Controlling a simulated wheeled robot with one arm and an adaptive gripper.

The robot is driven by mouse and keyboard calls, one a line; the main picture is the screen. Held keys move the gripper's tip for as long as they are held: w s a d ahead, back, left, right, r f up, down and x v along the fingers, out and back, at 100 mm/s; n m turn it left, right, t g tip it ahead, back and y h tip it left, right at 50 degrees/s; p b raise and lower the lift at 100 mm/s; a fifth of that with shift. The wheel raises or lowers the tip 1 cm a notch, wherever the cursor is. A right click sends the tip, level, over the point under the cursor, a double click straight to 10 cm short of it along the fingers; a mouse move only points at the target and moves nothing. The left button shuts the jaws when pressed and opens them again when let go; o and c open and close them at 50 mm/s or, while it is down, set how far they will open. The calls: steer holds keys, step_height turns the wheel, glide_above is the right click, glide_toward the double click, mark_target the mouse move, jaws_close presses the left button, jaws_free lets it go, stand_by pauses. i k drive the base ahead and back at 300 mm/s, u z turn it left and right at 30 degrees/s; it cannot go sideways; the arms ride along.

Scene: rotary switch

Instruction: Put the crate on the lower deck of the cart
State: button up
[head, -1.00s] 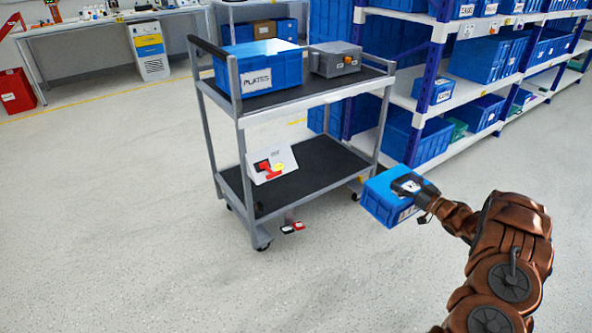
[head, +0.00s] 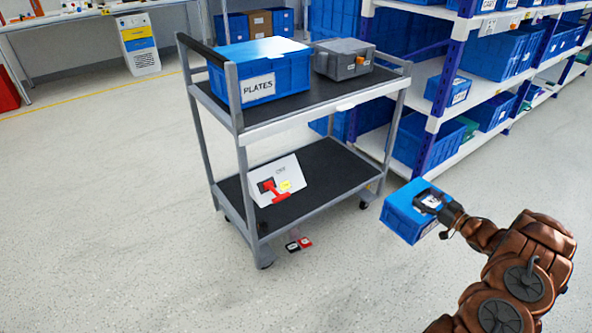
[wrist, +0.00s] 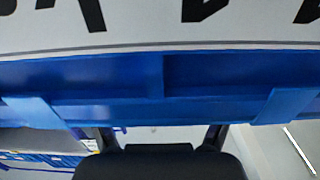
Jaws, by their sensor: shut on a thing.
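A small blue crate (head: 410,212) is held in my gripper (head: 433,206), to the right of the cart and apart from it. The gripper is shut on the crate; its fingers are partly hidden. In the wrist view the crate's blue wall (wrist: 140,80) and part of its white label fill the upper picture. The grey cart has a black lower deck (head: 335,170) and an upper deck (head: 300,105). On the lower deck, a white sloped panel with a red rotary switch (head: 278,182) stands toward the left; the right part of the deck is bare.
A blue PLATES crate (head: 262,75) and a grey box (head: 345,58) stand on the upper deck. Small red and black pieces (head: 299,243) lie on the floor by the cart. Shelving with blue bins (head: 425,140) stands behind right.

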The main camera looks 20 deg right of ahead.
mark_target(326, 175)
steer(key=i, duration=1.4)
